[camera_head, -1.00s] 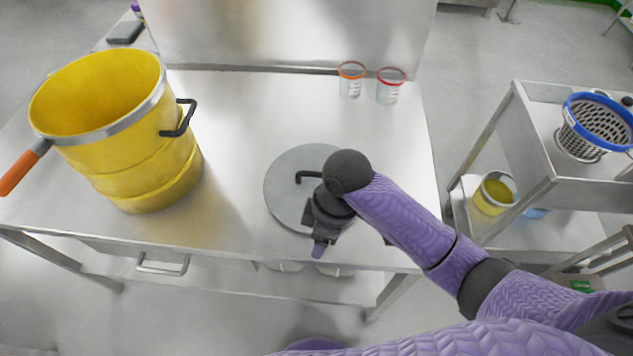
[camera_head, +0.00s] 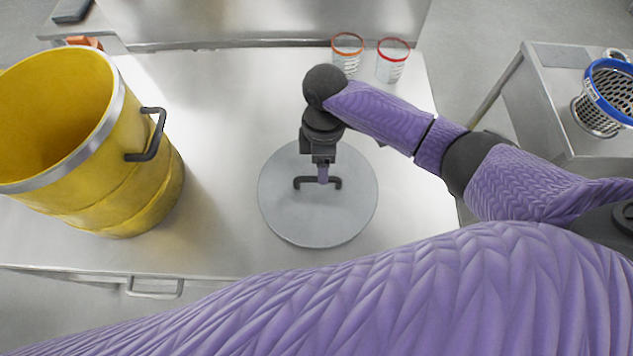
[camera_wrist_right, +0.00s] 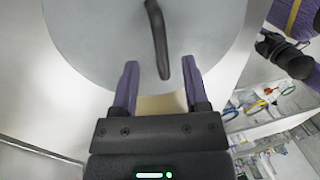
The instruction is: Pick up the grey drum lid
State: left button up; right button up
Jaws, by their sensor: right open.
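The grey drum lid (camera_head: 318,218) is a flat round disc lying on the steel table. Its dark bar handle (camera_head: 334,184) stands up from the lid and runs left to right in the head view. My right gripper (camera_head: 322,181) points down over the handle. In the right wrist view, the open fingers of the right gripper (camera_wrist_right: 160,72) straddle the near end of the handle (camera_wrist_right: 157,35), with a gap on each side. I cannot tell how far the fingertips are above the lid (camera_wrist_right: 90,35). My left gripper does not show.
A yellow drum (camera_head: 130,195) with a steel rim and side handle stands left of the lid. Two clear beakers, orange-rimmed (camera_head: 347,60) and red-rimmed (camera_head: 392,68), stand at the back. A side table at right holds a blue-rimmed basket (camera_head: 600,105). Bare steel table (camera_head: 215,150) lies between drum and lid.

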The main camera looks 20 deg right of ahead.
jog(key=f, duration=0.3)
jog(key=s+f+b, duration=0.1)
jog(key=shift+a+f, duration=0.25)
jog(key=shift+f, duration=0.05)
grip_shut()
